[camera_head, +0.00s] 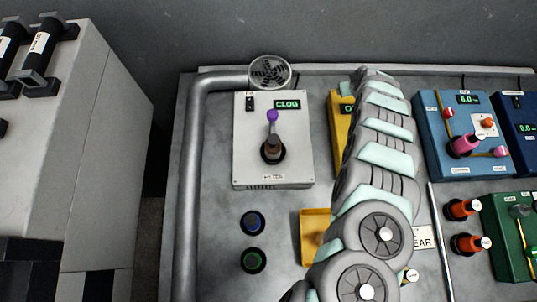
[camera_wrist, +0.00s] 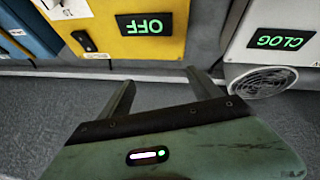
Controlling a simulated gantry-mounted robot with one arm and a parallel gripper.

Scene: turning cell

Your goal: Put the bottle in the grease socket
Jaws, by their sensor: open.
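My gripper (camera_wrist: 163,85) is open in the wrist view, with nothing between its two fingers. It is above the far edge of the bench, by the yellow unit and the white unit. In the head view my arm hides the gripper's fingers. Two orange bottle-like cylinders with pale ends, one upper (camera_head: 463,209) and one lower (camera_head: 467,243), lie right of my arm. A small pale-ended piece (camera_head: 410,276) shows partly behind my arm. Two round sockets, one blue (camera_head: 253,222) and one green (camera_head: 253,260), sit left of my arm. I cannot read which socket is for grease.
A white unit (camera_head: 240,165) reads CLOG and has a purple-knobbed lever. A yellow unit (camera_wrist: 190,40) reads OFF. A fan (camera_head: 270,72) and pipe (camera_head: 187,180) border the bench. A yellow tray (camera_head: 312,218), a blue unit (camera_head: 430,160) and a green unit (camera_head: 500,262) stand nearby.

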